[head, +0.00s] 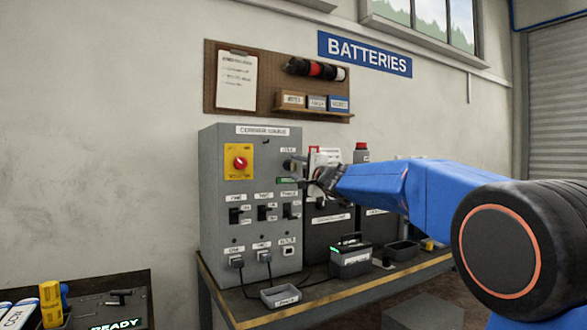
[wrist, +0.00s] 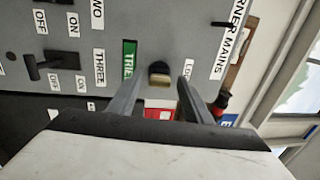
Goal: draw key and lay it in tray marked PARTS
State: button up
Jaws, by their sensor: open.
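A grey cabinet (head: 222,200) stands on the workbench, with a yellow plate and red rotary switch on its front. A small dark key-like piece with a brass-coloured edge (wrist: 158,75) sticks out of the cabinet face in the wrist view, beside a green label. My gripper (wrist: 163,70) is open, its two fingers on either side of this piece; contact is not clear. In the head view my gripper (head: 318,182) is in front of the cabinet's upper right. A small grey tray (head: 281,297) with a front label too small to read surely lies at the bench's front edge.
A dark battery-like box (head: 350,258) and a dark open tray (head: 402,250) stand right of the small tray. Cables hang from plugs low on the cabinet. Black toggle levers (head: 236,215) stick out of its front. A second bench (head: 120,300) is at lower left.

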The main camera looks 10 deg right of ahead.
grip_shut()
jog(key=shift+v, duration=2.95)
jog(key=shift+s, duration=0.1)
